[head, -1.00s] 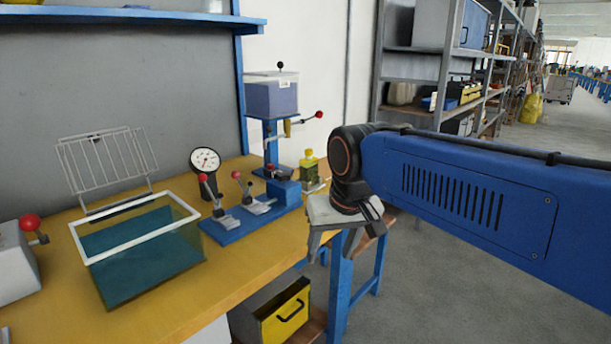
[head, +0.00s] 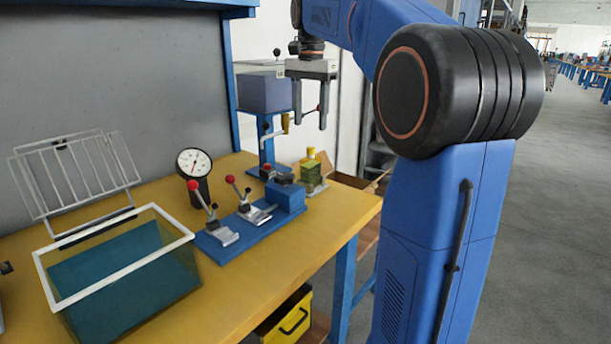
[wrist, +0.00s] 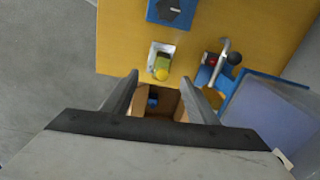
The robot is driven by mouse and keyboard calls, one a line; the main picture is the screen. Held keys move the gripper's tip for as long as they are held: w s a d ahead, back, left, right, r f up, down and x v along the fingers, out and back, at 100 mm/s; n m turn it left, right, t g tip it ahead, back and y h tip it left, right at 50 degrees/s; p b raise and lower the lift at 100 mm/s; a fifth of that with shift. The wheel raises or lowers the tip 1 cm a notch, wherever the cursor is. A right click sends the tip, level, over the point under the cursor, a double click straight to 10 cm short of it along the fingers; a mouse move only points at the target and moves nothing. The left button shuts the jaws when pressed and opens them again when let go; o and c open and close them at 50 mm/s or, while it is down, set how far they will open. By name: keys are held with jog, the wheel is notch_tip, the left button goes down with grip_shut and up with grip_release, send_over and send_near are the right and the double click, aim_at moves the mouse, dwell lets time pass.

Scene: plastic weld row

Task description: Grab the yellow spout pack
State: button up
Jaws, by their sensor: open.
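The yellow spout pack (head: 312,176) is a small yellow-green pack with a yellow cap. It stands upright on the bench near its far right corner, beside the blue clamp fixture. In the wrist view the pack (wrist: 162,62) shows from above with its round cap, in a pale holder or tray. My gripper (head: 311,118) is open and empty, fingers pointing down, raised above the pack's level and apart from it. In the wrist view the open fingers (wrist: 160,80) lie on either side of the cap's line of sight.
A blue press (head: 266,130) stands left of the pack. The blue base (head: 238,230) carries toggle clamps with red knobs. A dial gauge (head: 194,162) and a teal-bottomed tray (head: 120,270) are further left. An open cardboard box (wrist: 145,97) lies beyond the bench edge.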

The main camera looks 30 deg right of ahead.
aim_at(310, 151)
jog(key=shift+m, duration=0.5)
jog(key=w+f, duration=0.1)
jog(key=f, duration=0.2)
jog(key=d+f, duration=0.1)
jog(key=f, duration=0.3)
jog(key=w+f, duration=0.1)
jog(key=f, duration=0.3)
jog(key=shift+w+d+f, duration=0.2)
jog(key=shift+w+d, duration=0.05)
jog(key=shift+w, duration=0.05)
jog(key=f, duration=0.2)
jog(key=s+f, duration=0.1)
jog(key=f, duration=0.1)
jog(key=shift+f, duration=0.65)
jog(key=c, duration=1.3)
